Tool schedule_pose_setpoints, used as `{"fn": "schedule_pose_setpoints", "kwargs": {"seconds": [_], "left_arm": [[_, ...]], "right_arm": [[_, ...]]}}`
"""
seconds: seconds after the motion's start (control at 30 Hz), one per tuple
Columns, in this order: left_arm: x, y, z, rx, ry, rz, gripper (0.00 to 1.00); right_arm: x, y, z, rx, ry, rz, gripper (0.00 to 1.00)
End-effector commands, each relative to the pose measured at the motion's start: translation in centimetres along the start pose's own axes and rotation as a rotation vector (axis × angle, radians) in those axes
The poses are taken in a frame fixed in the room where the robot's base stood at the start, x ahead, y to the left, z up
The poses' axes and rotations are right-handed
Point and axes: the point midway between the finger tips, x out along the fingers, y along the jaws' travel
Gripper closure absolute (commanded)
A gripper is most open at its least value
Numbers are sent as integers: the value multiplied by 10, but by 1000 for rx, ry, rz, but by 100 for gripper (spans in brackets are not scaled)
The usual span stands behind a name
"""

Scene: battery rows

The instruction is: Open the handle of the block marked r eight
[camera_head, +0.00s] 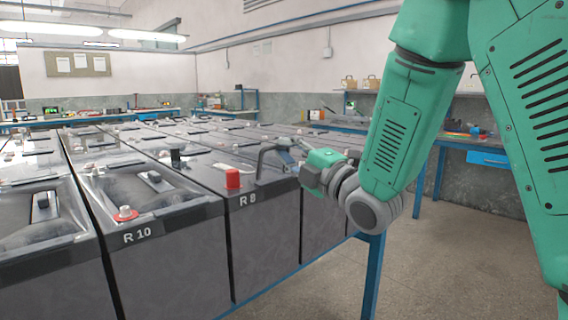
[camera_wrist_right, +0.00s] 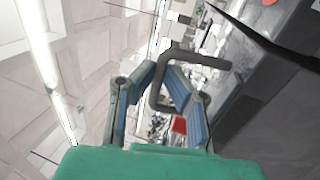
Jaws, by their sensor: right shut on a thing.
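The block marked R 8 (camera_head: 262,230) is a dark grey battery at the front of its row, with its label on the upper front edge. Its grey bent handle (camera_head: 261,163) stands up from the top, beside a red cap (camera_head: 232,179). My right gripper (camera_head: 290,157) is at the handle's right end, above the block. In the right wrist view the handle (camera_wrist_right: 198,58) passes between the blue-padded fingers of the gripper (camera_wrist_right: 168,88), which are shut on it. The fingertips are small and partly hidden in the head view. My left gripper is not in view.
The block marked R 10 (camera_head: 165,255) stands to the left, with a red-and-white terminal (camera_head: 125,214) and a handle lying low. More batteries fill the rows behind. A blue rack post (camera_head: 373,275) and open floor (camera_head: 450,265) lie to the right.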

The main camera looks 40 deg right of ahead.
Motion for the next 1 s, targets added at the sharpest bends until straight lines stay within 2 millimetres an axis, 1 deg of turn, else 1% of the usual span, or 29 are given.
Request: {"fn": "schedule_pose_setpoints", "kwargs": {"seconds": [0.03,0.5,0.53,0.57,0.87,1.0], "left_arm": [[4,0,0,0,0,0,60],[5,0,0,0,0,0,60],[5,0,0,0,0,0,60],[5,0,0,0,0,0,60],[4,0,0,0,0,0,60],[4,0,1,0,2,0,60]], "right_arm": [[-2,-6,-1,2,1,-7,100],[-2,-5,-1,2,2,0,100],[-2,-5,-1,2,2,0,80],[-2,-5,-1,2,2,1,70],[-2,-1,-1,0,1,10,70],[1,10,-1,-2,3,14,70]]}}
